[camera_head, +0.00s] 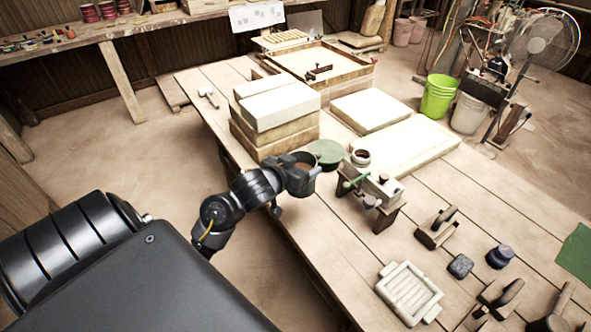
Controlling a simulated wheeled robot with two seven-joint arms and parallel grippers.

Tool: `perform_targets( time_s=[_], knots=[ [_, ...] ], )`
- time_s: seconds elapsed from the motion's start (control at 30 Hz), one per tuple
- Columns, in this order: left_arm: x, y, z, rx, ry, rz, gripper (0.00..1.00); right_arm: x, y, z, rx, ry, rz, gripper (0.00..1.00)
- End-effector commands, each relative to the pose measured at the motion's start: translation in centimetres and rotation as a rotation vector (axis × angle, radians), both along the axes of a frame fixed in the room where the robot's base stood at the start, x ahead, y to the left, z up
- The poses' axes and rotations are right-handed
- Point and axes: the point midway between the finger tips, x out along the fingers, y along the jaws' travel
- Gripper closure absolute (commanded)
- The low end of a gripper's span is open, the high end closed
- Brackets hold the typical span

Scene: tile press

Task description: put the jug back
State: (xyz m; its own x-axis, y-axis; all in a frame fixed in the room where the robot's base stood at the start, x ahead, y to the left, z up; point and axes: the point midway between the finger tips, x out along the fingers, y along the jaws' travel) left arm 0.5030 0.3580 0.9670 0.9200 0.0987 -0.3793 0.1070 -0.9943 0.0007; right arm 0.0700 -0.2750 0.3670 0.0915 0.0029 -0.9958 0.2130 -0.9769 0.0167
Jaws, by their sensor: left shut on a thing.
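My left gripper (302,176) is at the near left edge of the wooden table (345,240), shut on a small brown vessel, which I take to be the jug (306,166). Its top shows between the dark fingers; the gripper hides most of its body. I cannot tell whether its base touches anything. My right gripper is not in view.
A white ribbed tray (409,292) lies at the front. The planks left of the tray are bare.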

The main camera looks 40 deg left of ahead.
Motion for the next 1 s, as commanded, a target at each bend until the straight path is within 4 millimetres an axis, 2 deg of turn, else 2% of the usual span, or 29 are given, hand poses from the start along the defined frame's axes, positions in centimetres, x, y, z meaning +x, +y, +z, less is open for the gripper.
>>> perform_targets(
  time_s=[0.03, 0.2, 0.5, 0.67, 0.77, 1.0],
  knots=[
    [-0.5, 1.0, -1.2, 0.015, -0.003, -0.012, 0.97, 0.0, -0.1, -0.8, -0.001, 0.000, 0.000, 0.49],
    [-1.1, 2.3, -2.4, 0.013, -0.010, -0.065, 0.97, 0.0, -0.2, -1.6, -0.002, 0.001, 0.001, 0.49],
    [-0.8, 0.6, -2.0, 0.000, 0.000, -0.163, 0.97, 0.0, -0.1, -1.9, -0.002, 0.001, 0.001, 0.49],
    [-0.5, 0.8, -2.1, -0.001, 0.001, -0.163, 0.97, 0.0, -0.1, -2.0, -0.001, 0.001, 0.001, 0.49],
    [0.4, 1.6, -2.8, -0.001, 0.002, -0.161, 0.97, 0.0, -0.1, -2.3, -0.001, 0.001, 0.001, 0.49],
    [4.6, 5.4, -5.3, -0.002, 0.002, -0.159, 0.97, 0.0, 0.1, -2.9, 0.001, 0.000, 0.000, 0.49]
  ],
)
